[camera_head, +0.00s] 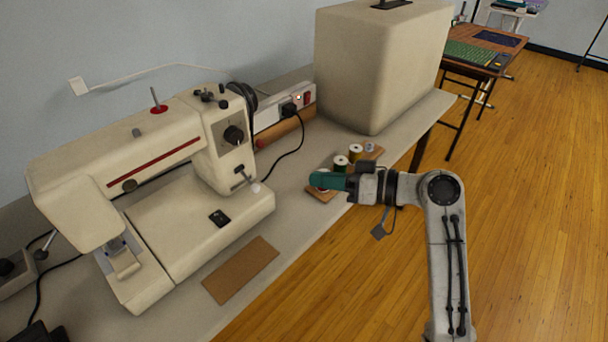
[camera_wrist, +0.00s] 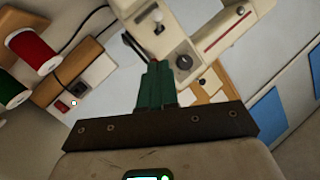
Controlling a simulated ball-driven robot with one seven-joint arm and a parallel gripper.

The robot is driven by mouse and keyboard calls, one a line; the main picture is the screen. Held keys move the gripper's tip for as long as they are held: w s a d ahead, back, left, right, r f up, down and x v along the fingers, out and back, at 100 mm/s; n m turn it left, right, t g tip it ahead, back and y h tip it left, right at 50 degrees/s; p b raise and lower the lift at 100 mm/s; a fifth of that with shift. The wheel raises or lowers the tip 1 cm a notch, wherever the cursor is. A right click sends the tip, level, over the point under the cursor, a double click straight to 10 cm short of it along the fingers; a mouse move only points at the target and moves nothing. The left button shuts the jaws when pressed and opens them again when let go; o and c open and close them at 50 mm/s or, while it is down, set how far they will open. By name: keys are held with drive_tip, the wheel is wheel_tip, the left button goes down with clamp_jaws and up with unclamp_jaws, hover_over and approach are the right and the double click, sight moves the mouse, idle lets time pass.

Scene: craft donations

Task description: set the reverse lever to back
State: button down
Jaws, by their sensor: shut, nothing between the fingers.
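The cream sewing machine (camera_head: 170,150) stands on the grey table at the left. On its right pillar, below a dark dial (camera_head: 233,134), a short lever with a pale knob (camera_head: 255,187) sticks out; I take it for the reverse lever. In the wrist view the knob (camera_wrist: 157,17) shows near the top, beyond my fingertips. My gripper (camera_head: 314,180), with teal fingers, is right of the knob, apart from it and above the table. Its fingers also show in the wrist view (camera_wrist: 156,68), shut and empty. The lever's exact setting is too small to read.
Thread spools (camera_head: 340,163) stand on a wooden holder (camera_head: 322,193) beside and partly behind my gripper. A power strip (camera_head: 283,108) with a plugged cord and a large beige cover (camera_head: 375,70) are behind. A brown board (camera_head: 241,270) lies in front of the machine.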

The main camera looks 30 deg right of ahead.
drive_tip(key=shift+v, duration=1)
drive_tip(key=shift+f, duration=0.1)
drive_tip(key=s+a+f+m+g+h+p, duration=0.1)
drive_tip(key=s+a+f+g+h+p, duration=0.15)
drive_tip(key=s+f, duration=0.4)
drive_tip(key=s+a+f+m+g+h+p, duration=0.1)
drive_tip(key=s+a+f+g+h, duration=0.15)
drive_tip(key=s+f+g, duration=0.35)
drive_tip(key=s+d+f+g+h+p, duration=0.1)
drive_tip(key=s+d+f+h, duration=0.1)
drive_tip(key=s, duration=0.6)
drive_tip(key=s+d+f+m+g+h+p, duration=0.1)
drive_tip(key=s+d+f+h+p, duration=0.1)
drive_tip(key=s, duration=0.7)
drive_tip(key=shift+f+g+h, duration=0.25)
drive_tip(key=shift+g+h, duration=0.1)
drive_tip(key=shift+h, duration=0.55)
drive_tip(key=shift+w, duration=0.15)
